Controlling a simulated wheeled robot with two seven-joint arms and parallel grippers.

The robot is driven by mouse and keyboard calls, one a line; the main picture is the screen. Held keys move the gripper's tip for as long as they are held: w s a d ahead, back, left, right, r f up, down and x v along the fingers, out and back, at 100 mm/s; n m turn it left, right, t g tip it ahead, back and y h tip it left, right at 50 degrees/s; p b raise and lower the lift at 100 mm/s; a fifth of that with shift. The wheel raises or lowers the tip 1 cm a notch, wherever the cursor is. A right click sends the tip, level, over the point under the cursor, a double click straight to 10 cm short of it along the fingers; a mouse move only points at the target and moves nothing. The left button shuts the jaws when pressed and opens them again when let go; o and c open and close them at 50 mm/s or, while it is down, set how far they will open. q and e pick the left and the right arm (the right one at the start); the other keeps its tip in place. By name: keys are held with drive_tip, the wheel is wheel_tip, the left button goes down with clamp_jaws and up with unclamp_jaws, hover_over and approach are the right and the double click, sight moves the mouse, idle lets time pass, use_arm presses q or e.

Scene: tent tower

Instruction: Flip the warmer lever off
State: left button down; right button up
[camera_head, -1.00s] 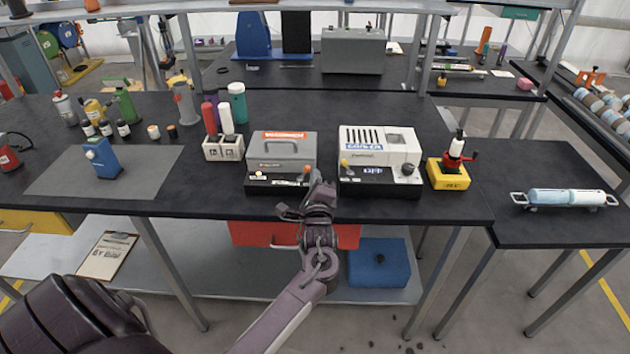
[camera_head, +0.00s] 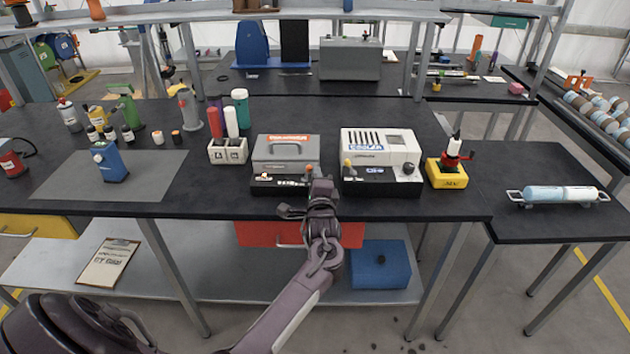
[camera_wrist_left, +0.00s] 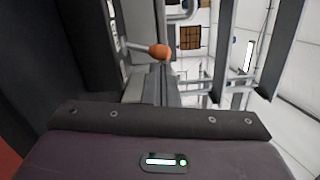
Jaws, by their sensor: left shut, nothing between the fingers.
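The warmer (camera_head: 283,150) is a grey box with a handle on top and an orange label, on a black base at the bench's front edge. Its lever has an orange knob (camera_head: 309,169) at the base's right front corner. My left gripper (camera_head: 322,187) is shut and empty, just to the right of and in front of the knob. In the left wrist view the orange lever knob (camera_wrist_left: 160,51) shows on a metal stem pointing right. Whether the gripper touches the lever I cannot tell. My right gripper is out of view.
A white cooler box (camera_head: 378,145) with a yellow-knobbed lever stands close on the right. A yellow stand (camera_head: 446,176) is beyond it. A white holder with tubes (camera_head: 228,152) is left of the warmer. The bench left of that holder carries a grey mat (camera_head: 60,178).

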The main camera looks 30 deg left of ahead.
use_arm(q)
drive_tip(key=shift+s+a+r+n+p, duration=0.15)
drive_tip(key=shift+r+n+p, duration=0.15)
drive_tip(key=shift+n, duration=0.2)
drive_tip(key=shift+s+a+r+n+p, duration=0.1)
drive_tip(key=shift+a+r+n+p, duration=0.15)
drive_tip(key=shift+n, duration=0.25)
drive_tip(key=n, duration=0.1)
drive_tip(key=n+p, duration=0.1)
drive_tip(key=shift+s+a+n, duration=0.1)
drive_tip(key=shift+a+n, duration=0.2)
drive_tip(key=shift+s+a+r+n+g+p, duration=0.1)
drive_tip(key=shift+s+a+n+g+p, duration=0.15)
drive_tip(key=shift+n, duration=0.35)
drive_tip(key=shift+s+a+n+g+p, duration=0.1)
drive_tip(key=shift+a+n+p, duration=0.1)
drive_tip(key=shift+n+p, duration=0.3)
